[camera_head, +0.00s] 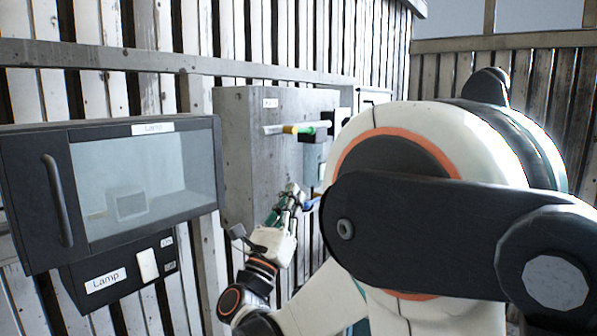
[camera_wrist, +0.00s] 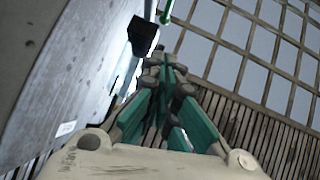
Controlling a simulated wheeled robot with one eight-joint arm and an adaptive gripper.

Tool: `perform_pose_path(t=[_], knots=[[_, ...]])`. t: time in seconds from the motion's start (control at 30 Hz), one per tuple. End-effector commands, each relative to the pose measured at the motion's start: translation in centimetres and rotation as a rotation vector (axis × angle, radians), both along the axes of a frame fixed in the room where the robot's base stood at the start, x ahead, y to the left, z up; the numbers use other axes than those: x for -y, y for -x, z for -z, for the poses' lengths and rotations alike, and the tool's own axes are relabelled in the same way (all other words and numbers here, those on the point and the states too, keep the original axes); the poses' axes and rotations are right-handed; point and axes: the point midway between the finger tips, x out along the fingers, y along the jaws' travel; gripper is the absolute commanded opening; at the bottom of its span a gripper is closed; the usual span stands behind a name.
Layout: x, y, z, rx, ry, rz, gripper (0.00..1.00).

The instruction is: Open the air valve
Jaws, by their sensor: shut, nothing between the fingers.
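A pipe with a yellow and green section (camera_head: 305,129) sticks out at the front of a grey box (camera_head: 245,165) in the head view. A blue piece (camera_head: 312,202) shows lower down, just right of my gripper. I cannot tell which of these is the air valve. My gripper (camera_head: 293,192) is shut and empty, below the pipe and in front of the box. In the wrist view my fingers (camera_wrist: 167,68) are together. A green rod (camera_wrist: 167,12) and a black block (camera_wrist: 143,36) lie beyond the fingertips, apart from them. My arm hides the area to the right.
A dark cabinet (camera_head: 32,190) with a glass door and handle hangs at the left, with a lamp switch box (camera_head: 105,281) under it. A slatted wall (camera_head: 150,30) stands behind. In the wrist view the grey surface (camera_wrist: 65,75) runs close along the left of my gripper.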

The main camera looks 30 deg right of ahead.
Motion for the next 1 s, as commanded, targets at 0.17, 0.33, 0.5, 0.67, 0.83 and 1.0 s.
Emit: perform_pose_path(t=[0.17, 0.33, 0.5, 0.67, 0.83, 1.0], knots=[[2.0, -1.0, -2.0, 0.001, 0.000, 0.002, 0.00], [4.4, -2.4, -4.2, 0.001, -0.002, 0.003, 0.00], [6.5, -3.7, -6.1, 0.002, -0.001, 0.001, 0.00], [6.3, -4.2, -8.4, 0.002, -0.002, -0.002, 0.00], [6.4, -4.4, -9.5, 0.002, -0.002, -0.002, 0.00], [6.4, -4.5, -9.7, 0.002, -0.002, -0.002, 0.00]])
